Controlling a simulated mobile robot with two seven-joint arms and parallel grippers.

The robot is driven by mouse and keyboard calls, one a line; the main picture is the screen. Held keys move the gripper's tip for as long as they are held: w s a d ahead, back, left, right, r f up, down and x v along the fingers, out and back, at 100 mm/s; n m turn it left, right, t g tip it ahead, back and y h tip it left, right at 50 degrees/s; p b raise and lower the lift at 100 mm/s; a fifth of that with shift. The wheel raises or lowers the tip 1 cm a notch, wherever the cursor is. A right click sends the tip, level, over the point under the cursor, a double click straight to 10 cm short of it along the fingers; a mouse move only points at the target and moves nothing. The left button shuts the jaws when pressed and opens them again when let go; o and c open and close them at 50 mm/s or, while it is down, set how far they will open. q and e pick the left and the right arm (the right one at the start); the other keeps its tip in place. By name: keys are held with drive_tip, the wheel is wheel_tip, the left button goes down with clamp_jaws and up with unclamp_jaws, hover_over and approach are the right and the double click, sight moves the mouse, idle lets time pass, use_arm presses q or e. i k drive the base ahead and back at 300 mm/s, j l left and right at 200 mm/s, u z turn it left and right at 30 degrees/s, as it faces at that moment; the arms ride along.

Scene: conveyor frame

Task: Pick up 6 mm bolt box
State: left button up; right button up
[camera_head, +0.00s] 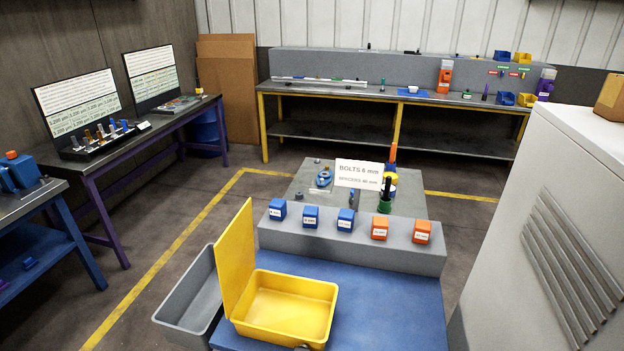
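Three small blue boxes with white labels stand in a row on the grey ledge (300,238): a left one (277,209), a middle one (310,216) and a right one (346,220). Two orange boxes (379,229) (422,232) continue the row to the right. The box labels are too small to read surely, so I cannot tell which is the 6 mm bolt box. A white sign (359,174) behind the row reads "BOLTS 6 mm", with a smaller, unclear line below. Neither of my grippers is in view.
A yellow bin (328,291) with a raised lid-like panel (235,255) stands on the blue table (395,310) before the ledge. A grey bin (180,308) is left of it. A white cabinet (540,190) bounds the right. Free tabletop lies right of the yellow bin.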

sight(278, 208)
drive_tip(key=i+j+z, duration=0.75)
drive_tip(key=j+z, duration=0.2)
drive_tip(key=i+j+z, duration=0.2)
drive_tip(key=j+z, duration=0.25)
drive_tip(key=j, duration=0.3)
drive_tip(key=i+j+z, duration=0.15)
drive_tip(key=j+z, duration=0.3)
drive_tip(key=j, duration=0.25)
drive_tip(key=j+z, duration=0.5)
drive_tip(key=j, duration=0.25)
drive_tip(key=k+j+z, duration=0.2)
drive_tip(key=j+z, duration=0.25)
drive_tip(key=j, duration=0.25)
drive_tip(key=k+j+z, duration=0.25)
drive_tip(key=j+z, duration=0.2)
drive_tip(key=j, duration=0.25)
